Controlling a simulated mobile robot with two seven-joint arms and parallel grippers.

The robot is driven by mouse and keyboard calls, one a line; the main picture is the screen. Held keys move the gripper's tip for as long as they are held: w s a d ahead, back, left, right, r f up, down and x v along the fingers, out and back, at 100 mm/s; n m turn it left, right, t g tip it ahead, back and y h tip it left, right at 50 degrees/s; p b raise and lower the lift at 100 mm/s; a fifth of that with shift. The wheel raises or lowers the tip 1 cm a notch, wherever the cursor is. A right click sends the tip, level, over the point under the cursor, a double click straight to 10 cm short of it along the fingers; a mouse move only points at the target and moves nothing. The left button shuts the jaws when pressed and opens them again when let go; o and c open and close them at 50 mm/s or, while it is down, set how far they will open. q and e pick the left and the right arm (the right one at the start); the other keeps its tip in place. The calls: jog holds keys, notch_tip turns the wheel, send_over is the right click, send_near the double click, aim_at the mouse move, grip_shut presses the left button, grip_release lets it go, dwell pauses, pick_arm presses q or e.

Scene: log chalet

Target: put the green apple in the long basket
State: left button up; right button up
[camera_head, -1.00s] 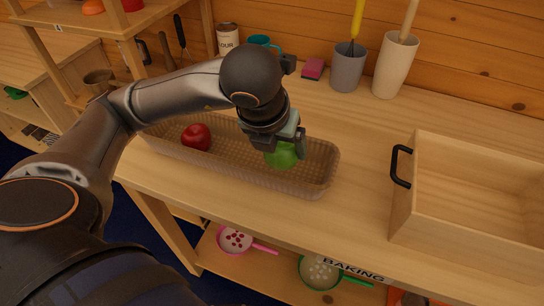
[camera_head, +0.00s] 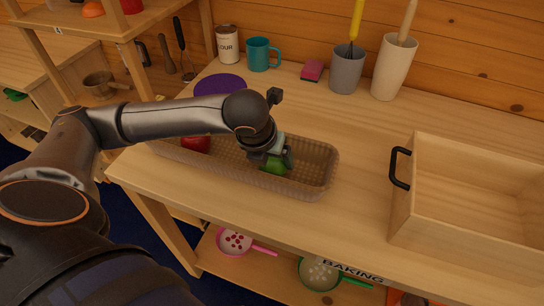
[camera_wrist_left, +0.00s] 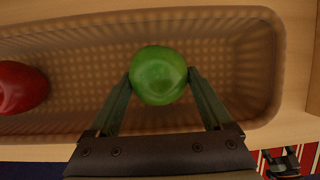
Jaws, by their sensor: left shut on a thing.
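The green apple (camera_head: 273,166) is low inside the long basket (camera_head: 318,172), towards its right half. My left gripper (camera_head: 277,158) is shut on the apple, reaching down into the basket from above. In the left wrist view the green apple (camera_wrist_left: 159,75) sits between the two fingertips (camera_wrist_left: 160,84), with the basket (camera_wrist_left: 240,50) around and below it. I cannot tell whether the apple touches the basket floor.
A red apple (camera_head: 196,144) lies in the basket's left part, partly hidden by my arm. A wooden box (camera_head: 460,190) with a black handle stands at the right. A purple round thing (camera_head: 220,84), teal mug (camera_head: 262,54) and utensil cups (camera_head: 347,70) are behind.

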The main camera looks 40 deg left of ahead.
pick_arm(q)
jog(key=shift+f, duration=0.15)
jog(key=o, duration=1.3)
jog(key=shift+s+r, duration=0.15)
jog(key=shift+r, duration=0.45)
jog(key=v, duration=1.1)
jog(key=shift+r, duration=0.1)
